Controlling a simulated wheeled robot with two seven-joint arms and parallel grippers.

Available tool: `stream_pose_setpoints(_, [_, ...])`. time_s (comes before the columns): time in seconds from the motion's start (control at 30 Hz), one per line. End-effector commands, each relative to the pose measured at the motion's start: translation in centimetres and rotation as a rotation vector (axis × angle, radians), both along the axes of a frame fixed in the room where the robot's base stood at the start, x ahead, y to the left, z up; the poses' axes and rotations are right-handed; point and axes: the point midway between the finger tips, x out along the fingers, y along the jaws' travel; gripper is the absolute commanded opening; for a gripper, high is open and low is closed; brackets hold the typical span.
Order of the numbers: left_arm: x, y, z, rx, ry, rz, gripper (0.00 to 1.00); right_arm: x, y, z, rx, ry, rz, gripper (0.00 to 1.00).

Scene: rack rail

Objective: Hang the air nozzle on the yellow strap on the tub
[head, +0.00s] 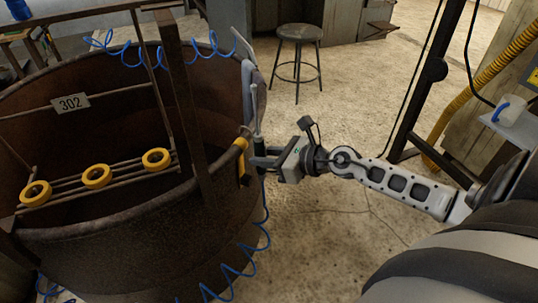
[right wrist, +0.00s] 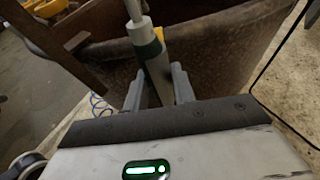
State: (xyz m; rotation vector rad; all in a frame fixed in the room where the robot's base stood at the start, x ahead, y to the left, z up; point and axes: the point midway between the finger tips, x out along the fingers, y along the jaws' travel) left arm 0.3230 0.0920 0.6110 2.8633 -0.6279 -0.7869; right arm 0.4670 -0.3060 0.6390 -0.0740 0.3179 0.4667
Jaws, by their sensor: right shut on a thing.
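The big rusty tub (head: 120,235) fills the left of the head view. The yellow strap (head: 240,146) sits over its right rim; a small bit of yellow (right wrist: 169,43) shows behind the nozzle in the right wrist view. My right gripper (head: 258,161) is at the tub's rim beside the strap, shut on the air nozzle (head: 258,124). In the right wrist view the nozzle (right wrist: 154,62), grey with a green band, stands roughly upright between the fingers (right wrist: 157,88). Whether it touches the strap is hidden. My left gripper is not in view.
A rack with yellow rings (head: 96,175) and a plate marked 302 (head: 70,103) stands in the tub. A blue coiled hose (head: 235,278) hangs along the tub's right side. A stool (head: 299,35) stands behind; the floor between is clear.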

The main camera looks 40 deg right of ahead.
Motion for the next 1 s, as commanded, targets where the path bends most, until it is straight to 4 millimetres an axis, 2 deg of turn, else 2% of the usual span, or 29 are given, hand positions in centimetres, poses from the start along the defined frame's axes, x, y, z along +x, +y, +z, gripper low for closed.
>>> stream_pose_setpoints(0.5, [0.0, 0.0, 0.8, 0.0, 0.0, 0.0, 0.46, 1.5, 0.7, 0.1, 0.001, -0.002, -0.001, 0.15])
stream_pose_setpoints(1.0, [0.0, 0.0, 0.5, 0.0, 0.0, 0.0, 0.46, 1.6, 0.8, -0.2, 0.0, -0.002, -0.001, 0.15])
